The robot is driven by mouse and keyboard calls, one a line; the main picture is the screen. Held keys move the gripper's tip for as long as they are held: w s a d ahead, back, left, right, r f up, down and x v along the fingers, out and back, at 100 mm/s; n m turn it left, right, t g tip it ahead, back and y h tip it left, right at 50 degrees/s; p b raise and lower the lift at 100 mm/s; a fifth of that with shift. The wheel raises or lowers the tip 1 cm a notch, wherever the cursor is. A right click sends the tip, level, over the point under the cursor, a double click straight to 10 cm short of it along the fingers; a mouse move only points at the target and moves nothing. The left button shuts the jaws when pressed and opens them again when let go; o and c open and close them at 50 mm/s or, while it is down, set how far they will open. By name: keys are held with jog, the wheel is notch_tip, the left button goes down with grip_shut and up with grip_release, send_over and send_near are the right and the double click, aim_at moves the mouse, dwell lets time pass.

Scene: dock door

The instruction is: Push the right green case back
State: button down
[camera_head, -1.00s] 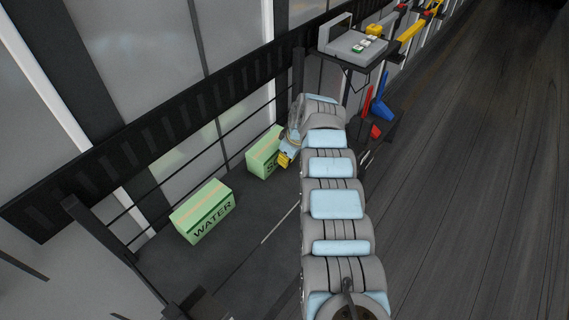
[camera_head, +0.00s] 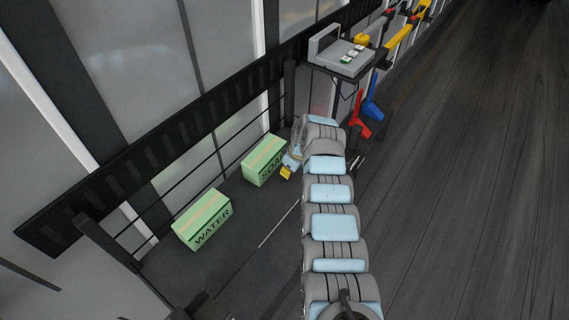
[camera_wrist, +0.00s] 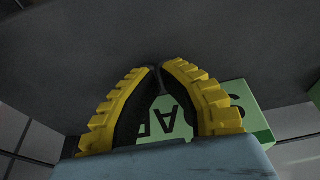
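The right green case, lettered SOAP (camera_head: 263,161), stands on the dark floor near the railing. In the wrist view its green face (camera_wrist: 245,112) shows behind and between my fingers, with part of the lettering visible. My gripper (camera_head: 286,173), with yellow fingers, is at the case's front right corner in the head view. In the wrist view my gripper's fingertips (camera_wrist: 161,68) meet, with nothing held between them. I cannot tell whether the fingers touch the case. The other green case, lettered WATER (camera_head: 202,219), stands to the left, nearer the camera.
A dark railing (camera_head: 182,178) runs behind both cases. A light line (camera_head: 279,225) marks the floor in front of them. A stand with a grey device (camera_head: 343,57) is at the upper right, with red and blue items (camera_head: 372,108) below it. Open floor lies right of my arm.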

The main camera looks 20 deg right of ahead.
jog(key=shift+s+d+r+p, duration=0.1)
jog(key=shift+s+p, duration=0.25)
jog(key=shift+s, duration=0.05)
jog(key=shift+d+r, duration=0.1)
jog(key=shift+r, duration=0.2)
jog(key=p+v, duration=0.2)
jog(key=v, duration=0.7)
